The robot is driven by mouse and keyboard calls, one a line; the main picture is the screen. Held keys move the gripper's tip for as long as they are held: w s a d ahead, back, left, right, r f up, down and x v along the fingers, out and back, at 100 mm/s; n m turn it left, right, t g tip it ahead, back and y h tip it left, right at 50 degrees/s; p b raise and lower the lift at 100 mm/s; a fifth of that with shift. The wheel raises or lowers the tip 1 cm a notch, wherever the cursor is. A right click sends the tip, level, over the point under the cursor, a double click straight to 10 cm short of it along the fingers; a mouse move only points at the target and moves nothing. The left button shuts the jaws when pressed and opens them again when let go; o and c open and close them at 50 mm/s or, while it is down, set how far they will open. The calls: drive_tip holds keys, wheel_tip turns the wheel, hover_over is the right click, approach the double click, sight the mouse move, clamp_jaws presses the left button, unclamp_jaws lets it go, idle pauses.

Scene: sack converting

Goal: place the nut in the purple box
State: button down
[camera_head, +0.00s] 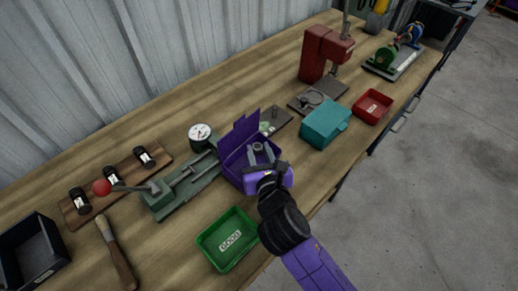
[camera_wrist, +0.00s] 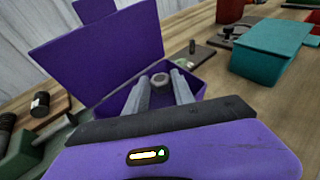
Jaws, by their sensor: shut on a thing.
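The purple box (camera_head: 233,157) stands on the bench with its lid raised at the back. In the wrist view its open lid (camera_wrist: 105,50) leans back and its interior (camera_wrist: 205,80) is open towards me. My gripper (camera_head: 259,153) is over the box opening, its fingers pointing down and inward. In the wrist view the gripper fingers (camera_wrist: 160,90) are shut on the nut (camera_wrist: 159,79), a small grey ring between the tips. I cannot tell whether the nut touches the box floor.
A green tray (camera_head: 229,239) sits in front of the box, and a teal box (camera_head: 325,123) stands to its right. A green fixture with a red-knobbed lever (camera_head: 104,187) and a dial gauge (camera_head: 200,133) are to the left. A red press (camera_head: 325,53) stands further back.

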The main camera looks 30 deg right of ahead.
drive_tip(key=c, duration=1.3)
unclamp_jaws()
drive_tip(key=shift+c, duration=0.2)
drive_tip(key=shift+r, duration=0.3)
drive_tip(key=v, duration=1.2)
drive_tip(key=shift+r+b, duration=0.4)
drive_tip(key=shift+b, duration=0.05)
